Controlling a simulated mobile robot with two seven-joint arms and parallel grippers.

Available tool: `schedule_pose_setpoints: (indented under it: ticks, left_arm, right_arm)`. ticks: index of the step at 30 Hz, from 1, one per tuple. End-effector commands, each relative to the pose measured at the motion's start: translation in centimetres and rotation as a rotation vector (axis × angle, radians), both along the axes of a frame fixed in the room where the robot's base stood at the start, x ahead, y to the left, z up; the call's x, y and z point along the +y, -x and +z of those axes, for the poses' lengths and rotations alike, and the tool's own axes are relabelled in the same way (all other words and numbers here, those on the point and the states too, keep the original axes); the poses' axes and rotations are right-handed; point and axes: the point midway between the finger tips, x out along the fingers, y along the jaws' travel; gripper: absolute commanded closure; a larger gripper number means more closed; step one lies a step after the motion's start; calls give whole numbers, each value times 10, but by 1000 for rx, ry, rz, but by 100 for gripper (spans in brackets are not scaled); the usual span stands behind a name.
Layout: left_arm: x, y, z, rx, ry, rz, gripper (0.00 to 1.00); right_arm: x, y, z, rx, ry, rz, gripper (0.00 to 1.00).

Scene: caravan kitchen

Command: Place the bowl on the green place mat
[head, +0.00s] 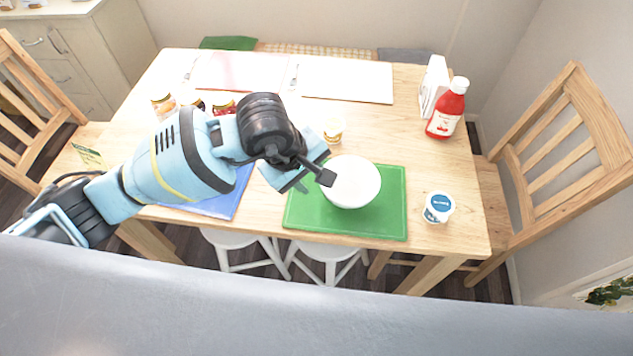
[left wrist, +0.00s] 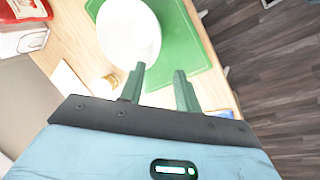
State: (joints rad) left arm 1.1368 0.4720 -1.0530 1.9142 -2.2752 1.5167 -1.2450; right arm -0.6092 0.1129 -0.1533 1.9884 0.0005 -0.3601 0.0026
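The white bowl (head: 356,184) appears to sit on the green place mat (head: 305,215), over its far middle part and its far edge. In the left wrist view the bowl (left wrist: 130,32) overlaps one edge of the green mat (left wrist: 183,45). My left gripper (head: 314,181) is at the bowl's left side in the head view. In the left wrist view its two fingers (left wrist: 159,82) stand apart with nothing between them, and the bowl lies beyond their tips. I cannot tell whether a finger touches the rim. My right gripper is not in view.
A blue mat (head: 228,199) lies left of the green one, partly under my arm. A blue-and-white tub (head: 438,207) stands to the right. A red bottle (head: 446,110) and a white holder (head: 433,88) are at the back right. Several small jars (head: 163,106) stand behind my arm.

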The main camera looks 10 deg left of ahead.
Motion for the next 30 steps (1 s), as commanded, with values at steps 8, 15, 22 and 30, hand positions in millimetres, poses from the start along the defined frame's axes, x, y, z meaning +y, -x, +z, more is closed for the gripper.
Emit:
schedule_pose_setpoints:
  ticks: [8,15,22,30]
  left_arm:
    - [2,2,7,1,-1,0,67]
    - [2,2,7,0,0,0,67]
    - [-23,29,-6,125,146,23,67]
    - [-109,121,12,782,815,307,67]
  right_arm:
    - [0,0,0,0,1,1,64]
    - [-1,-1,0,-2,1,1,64]
    - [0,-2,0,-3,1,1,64]
    - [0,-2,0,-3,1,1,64]
